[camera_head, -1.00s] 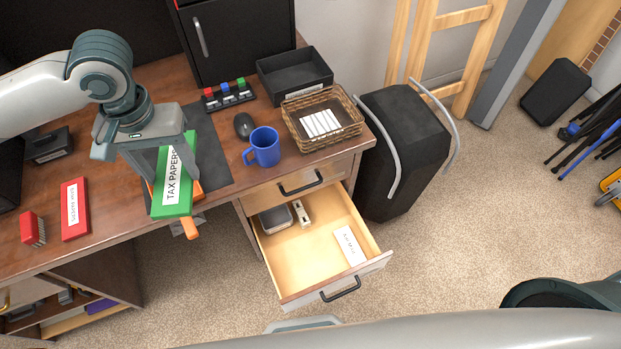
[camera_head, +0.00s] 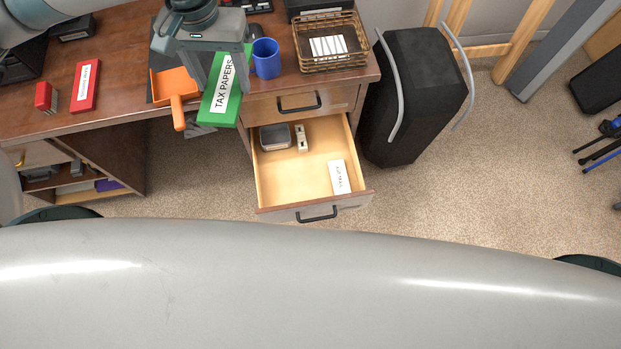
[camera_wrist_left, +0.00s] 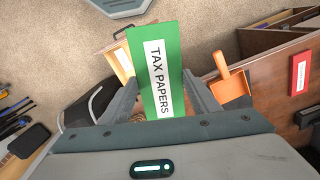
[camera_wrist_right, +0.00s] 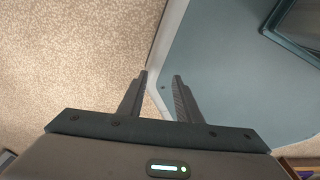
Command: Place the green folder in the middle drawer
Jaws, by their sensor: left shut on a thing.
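The green folder (camera_head: 216,114), labelled TAX PAPERS, is held by my left gripper (camera_head: 226,72) above the desk's front edge, left of the blue mug. In the left wrist view the folder (camera_wrist_left: 172,45) stands between the two fingers, its label visible. The open drawer (camera_head: 290,180) below the shut top drawer is pulled well out, to the right of and below the folder. It holds a grey box, a small pale item and a white labelled box, with bare floor between them. My right gripper (camera_wrist_right: 161,78) shows only in its wrist view, open and empty over carpet and a grey-blue surface.
A blue mug (camera_head: 266,60) and a wicker basket (camera_head: 331,62) stand on the desk above the drawers. An orange dustpan (camera_head: 174,90) lies left of the folder, a red binder (camera_head: 86,78) farther left. A black bin (camera_head: 412,110) stands right of the desk.

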